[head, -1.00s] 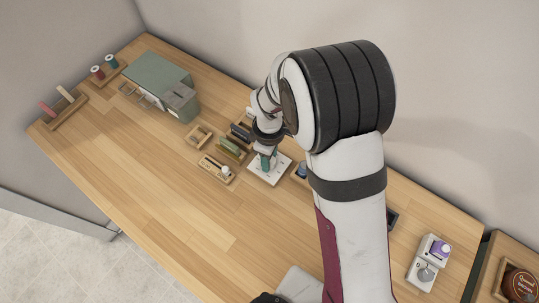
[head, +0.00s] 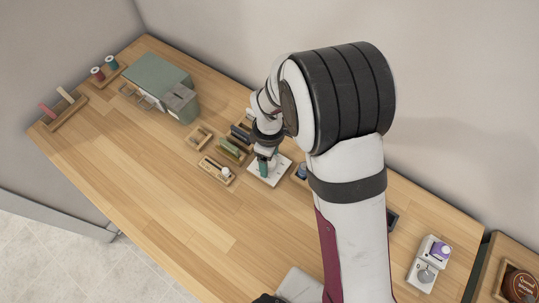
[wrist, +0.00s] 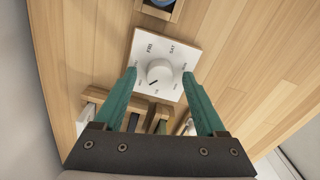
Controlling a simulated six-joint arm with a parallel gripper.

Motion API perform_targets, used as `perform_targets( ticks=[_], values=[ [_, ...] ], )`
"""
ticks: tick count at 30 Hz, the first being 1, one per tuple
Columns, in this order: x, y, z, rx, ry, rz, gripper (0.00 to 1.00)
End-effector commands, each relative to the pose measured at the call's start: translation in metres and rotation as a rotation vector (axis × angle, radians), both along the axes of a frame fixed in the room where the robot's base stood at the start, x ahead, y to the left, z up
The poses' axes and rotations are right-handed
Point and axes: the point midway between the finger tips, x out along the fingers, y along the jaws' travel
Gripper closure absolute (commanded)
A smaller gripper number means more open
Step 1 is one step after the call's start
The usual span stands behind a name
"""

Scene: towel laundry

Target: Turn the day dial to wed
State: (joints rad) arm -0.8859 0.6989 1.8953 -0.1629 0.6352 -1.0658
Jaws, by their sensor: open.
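The day dial is a white square plate (wrist: 145,45) with a round white knob (wrist: 159,73) in the wrist view. Small day labels ring the knob; FRI and SAT read at its upper side, the others are too small to read surely. A short dark mark on the knob points to the lower left. My gripper (wrist: 160,75) is open, its green fingers on either side of the knob with a gap showing. In the head view the plate (head: 280,172) is partly hidden by my gripper (head: 264,166).
A wooden holder with a blue item (head: 301,172) is close on the right. The front left table is clear.

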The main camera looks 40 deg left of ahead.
Motion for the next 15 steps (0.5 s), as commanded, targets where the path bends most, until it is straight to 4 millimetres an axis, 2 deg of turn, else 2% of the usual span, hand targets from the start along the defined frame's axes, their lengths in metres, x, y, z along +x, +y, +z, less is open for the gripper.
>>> perform_targets(
  ticks=[5,15],
  values=[
    [0.001,0.001,0.018,0.004,-0.002,0.000,0.27],
    [0.001,0.001,0.121,0.005,-0.003,0.000,0.27]
  ],
)
